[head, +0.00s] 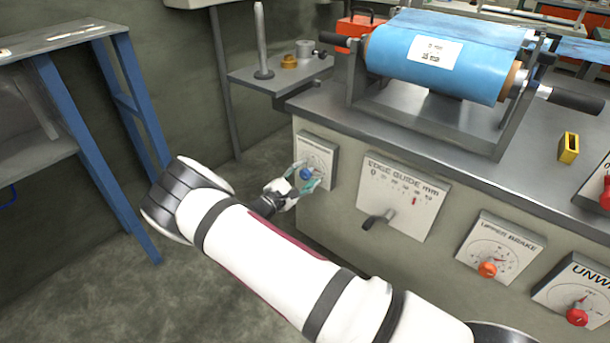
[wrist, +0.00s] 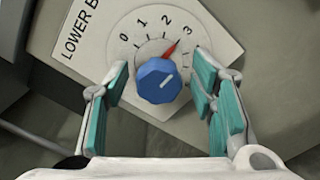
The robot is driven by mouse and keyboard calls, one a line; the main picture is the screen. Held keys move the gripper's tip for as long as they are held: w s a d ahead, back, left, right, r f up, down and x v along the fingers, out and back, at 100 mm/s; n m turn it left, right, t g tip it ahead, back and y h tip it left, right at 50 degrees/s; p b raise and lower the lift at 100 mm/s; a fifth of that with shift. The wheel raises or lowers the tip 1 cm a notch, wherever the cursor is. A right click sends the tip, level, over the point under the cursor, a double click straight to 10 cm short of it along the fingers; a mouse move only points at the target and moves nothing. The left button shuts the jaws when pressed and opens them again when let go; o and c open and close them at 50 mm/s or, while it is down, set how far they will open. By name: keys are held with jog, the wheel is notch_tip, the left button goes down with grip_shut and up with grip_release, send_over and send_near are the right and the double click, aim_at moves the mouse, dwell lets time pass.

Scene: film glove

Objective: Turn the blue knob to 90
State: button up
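The blue knob (wrist: 158,80) sits on a white dial plate (wrist: 127,32) lettered "LOWER B...", the rest cut off. In the wrist view the numbers 0, 1, 2 and 3 show on the dial, and a red pointer lies between 2 and 3.
Right of the dial, the bench front carries an edge guide panel (head: 403,190) with a lever, an upper brake panel (head: 500,243) with an orange knob, and an unwind panel with a red knob (head: 577,315). A blue film roll (head: 440,62) is on top.

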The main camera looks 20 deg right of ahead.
jog(key=v, duration=1.2)
dwell(0.3)
jog(key=shift+r, duration=0.1)
